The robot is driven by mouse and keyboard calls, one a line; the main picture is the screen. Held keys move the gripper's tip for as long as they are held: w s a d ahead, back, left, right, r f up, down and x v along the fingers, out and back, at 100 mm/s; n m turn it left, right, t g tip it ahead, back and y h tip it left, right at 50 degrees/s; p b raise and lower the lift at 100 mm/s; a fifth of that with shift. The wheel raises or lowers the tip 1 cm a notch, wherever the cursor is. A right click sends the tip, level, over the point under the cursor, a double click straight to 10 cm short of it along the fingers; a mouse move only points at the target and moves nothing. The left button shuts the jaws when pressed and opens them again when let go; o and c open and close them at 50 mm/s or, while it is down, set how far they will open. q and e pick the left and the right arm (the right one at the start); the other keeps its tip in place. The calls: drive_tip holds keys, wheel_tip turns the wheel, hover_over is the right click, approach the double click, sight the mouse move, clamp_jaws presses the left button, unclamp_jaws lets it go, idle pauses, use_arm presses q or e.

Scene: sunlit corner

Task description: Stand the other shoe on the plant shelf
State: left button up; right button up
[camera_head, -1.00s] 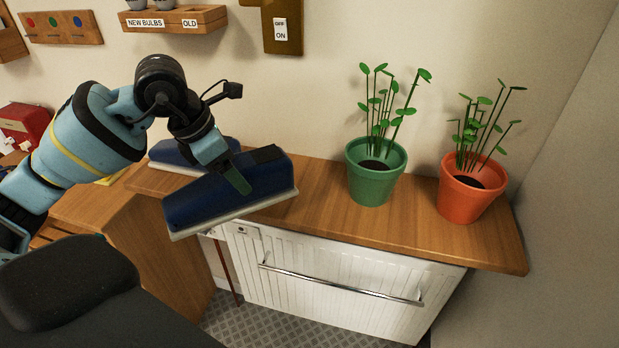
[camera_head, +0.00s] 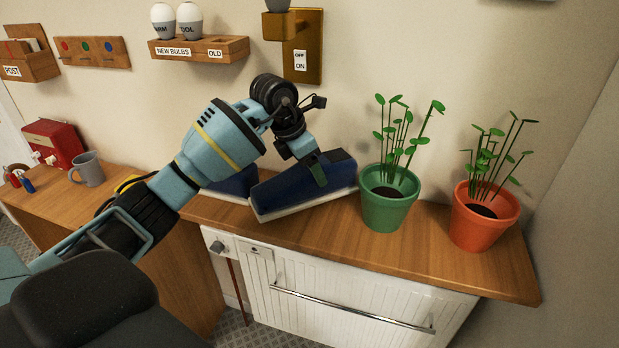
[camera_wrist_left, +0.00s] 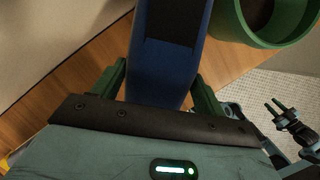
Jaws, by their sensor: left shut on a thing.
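My left gripper (camera_head: 318,174) is shut on a dark blue shoe (camera_head: 280,190) with a pale sole. The shoe is sole down, just left of the green pot, over the wooden plant shelf (camera_head: 420,257). I cannot tell whether its sole touches the wood. In the left wrist view the shoe (camera_wrist_left: 165,70) lies between the two green fingers (camera_wrist_left: 160,88). A second blue shoe (camera_head: 237,184) is behind it to the left, partly hidden by my arm. What looks like my right gripper (camera_wrist_left: 275,106) shows small in the left wrist view; its opening is unclear.
A green pot (camera_head: 387,212) with a plant stands close to the right of the held shoe. An orange pot (camera_head: 480,230) with a plant stands further right. A white radiator (camera_head: 340,300) with a rail is below the shelf. A grey mug (camera_head: 90,170) stands far left.

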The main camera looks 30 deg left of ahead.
use_arm(q)
drive_tip(key=shift+f, duration=1.7)
drive_tip(key=shift+f, duration=0.1)
drive_tip(key=o, duration=1.1)
drive_tip(key=shift+o, duration=0.2)
drive_tip(key=v, duration=1.2)
drive_tip(key=shift+a+p, duration=0.1)
drive_tip(key=shift+p, duration=0.25)
